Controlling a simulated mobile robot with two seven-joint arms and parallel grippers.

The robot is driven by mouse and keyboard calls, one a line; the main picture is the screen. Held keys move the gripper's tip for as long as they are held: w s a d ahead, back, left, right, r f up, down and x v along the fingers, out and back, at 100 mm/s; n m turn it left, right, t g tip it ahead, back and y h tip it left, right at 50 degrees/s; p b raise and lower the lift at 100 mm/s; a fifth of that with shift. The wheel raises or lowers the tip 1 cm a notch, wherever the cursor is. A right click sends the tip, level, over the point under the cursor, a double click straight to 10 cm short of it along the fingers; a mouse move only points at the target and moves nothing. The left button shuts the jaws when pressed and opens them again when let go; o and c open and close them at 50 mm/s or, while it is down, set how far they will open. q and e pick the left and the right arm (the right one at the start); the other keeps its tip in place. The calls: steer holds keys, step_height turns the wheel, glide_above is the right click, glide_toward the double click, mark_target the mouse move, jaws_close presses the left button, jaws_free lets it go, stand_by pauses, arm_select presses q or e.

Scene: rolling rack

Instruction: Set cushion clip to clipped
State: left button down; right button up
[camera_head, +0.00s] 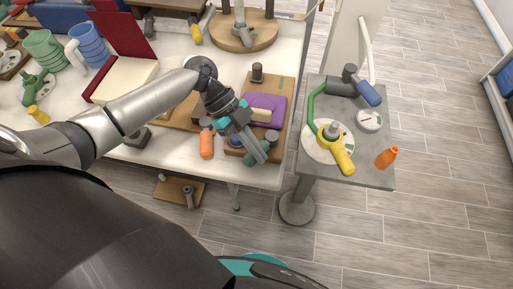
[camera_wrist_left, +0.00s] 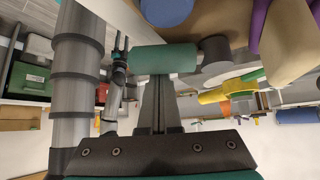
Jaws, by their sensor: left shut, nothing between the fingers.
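A purple cushion (camera_head: 266,104) lies on a wooden board at the table's front right, with a cream bar (camera_head: 261,116) across it. Both show at the upper right of the left wrist view, the cushion (camera_wrist_left: 258,24) beside the cream bar (camera_wrist_left: 290,42). I cannot tell which part is the clip. My left gripper (camera_head: 262,155) is shut and empty, over the board's front edge. In the left wrist view its fingertips (camera_wrist_left: 159,80) are at a dark green cylinder (camera_wrist_left: 165,59); I cannot tell whether they touch. My right gripper (camera_wrist_left: 121,45) appears small there, fingers apart.
A blue cylinder (camera_wrist_left: 167,8) is near the green one. An orange handle (camera_head: 206,145) stands left of my left gripper. A grey side table (camera_head: 375,178) at right holds a yellow-handled tool (camera_head: 343,158) and an orange bottle (camera_head: 387,157). Floor shows between the tables.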

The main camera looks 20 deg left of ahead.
arm_select(q)
steer(key=shift+s+d+r+p, duration=0.25)
steer(key=shift+d+r+p, duration=0.3)
steer(key=shift+d, duration=0.1)
steer(key=shift+s+d+r+p, duration=0.2)
steer(key=shift+d+r+p, duration=0.2)
steer(key=shift+d+r, duration=0.2)
step_height(320, 180, up, 6)
glide_above(247, 152)
